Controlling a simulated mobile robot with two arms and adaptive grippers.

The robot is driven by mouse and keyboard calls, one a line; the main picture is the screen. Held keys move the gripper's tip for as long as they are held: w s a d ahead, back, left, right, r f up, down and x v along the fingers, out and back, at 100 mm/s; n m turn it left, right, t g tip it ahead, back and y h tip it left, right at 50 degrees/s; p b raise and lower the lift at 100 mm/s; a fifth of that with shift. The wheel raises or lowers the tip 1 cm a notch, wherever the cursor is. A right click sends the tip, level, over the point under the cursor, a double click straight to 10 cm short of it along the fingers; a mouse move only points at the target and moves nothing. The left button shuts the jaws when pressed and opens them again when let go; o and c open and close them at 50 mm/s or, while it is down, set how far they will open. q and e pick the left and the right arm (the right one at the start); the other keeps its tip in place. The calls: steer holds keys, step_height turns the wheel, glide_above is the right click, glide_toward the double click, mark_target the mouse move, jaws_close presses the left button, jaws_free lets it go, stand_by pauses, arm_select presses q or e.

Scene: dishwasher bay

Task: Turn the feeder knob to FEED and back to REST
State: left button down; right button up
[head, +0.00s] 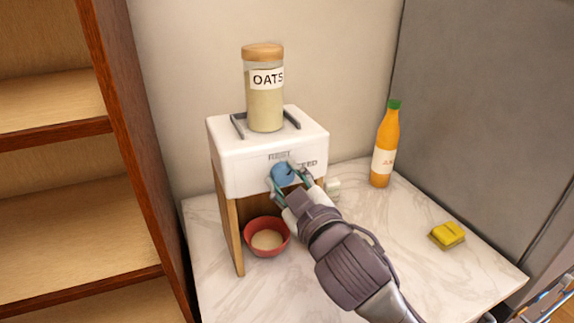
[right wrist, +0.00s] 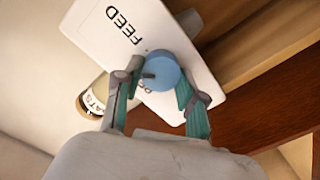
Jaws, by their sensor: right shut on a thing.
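The feeder is a white box (head: 228,181) on wooden side panels. Its round blue knob (head: 283,174) is on the front, with a REST label above it and a FEED label to the right. My right gripper (head: 286,184) is shut on the knob, one finger on each side. The right wrist view shows the knob (right wrist: 165,70) between the teal fingertips (right wrist: 159,90) and FEED in large letters. The knob's dark pointer appears to lie between the two labels. My fingers partly hide the label lettering. My left gripper is out of view.
An OATS jar (head: 265,108) stands on top of the feeder. A red bowl (head: 250,240) with pale contents sits beneath it. An orange bottle (head: 385,150) and a yellow sponge (head: 447,234) are on the marble counter (head: 400,210) to the right. Wooden shelves (head: 50,190) stand at left.

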steer(key=n+p, duration=0.1)
steer(key=n, duration=0.1)
steer(key=n+p, duration=0.1)
steer(key=p, duration=0.1)
steer(key=shift+r+n, duration=0.2)
steer(key=shift+n, duration=0.2)
steer(key=shift+f+n+p, duration=0.2)
steer(key=shift+n+p, duration=1.45)
steer(key=shift+n, duration=0.55)
steer(key=o, duration=1.1)
steer(key=shift+f, duration=0.1)
steer(key=shift+o, duration=0.2)
steer(key=v, duration=1.2)
steer(key=shift+a, duration=0.1)
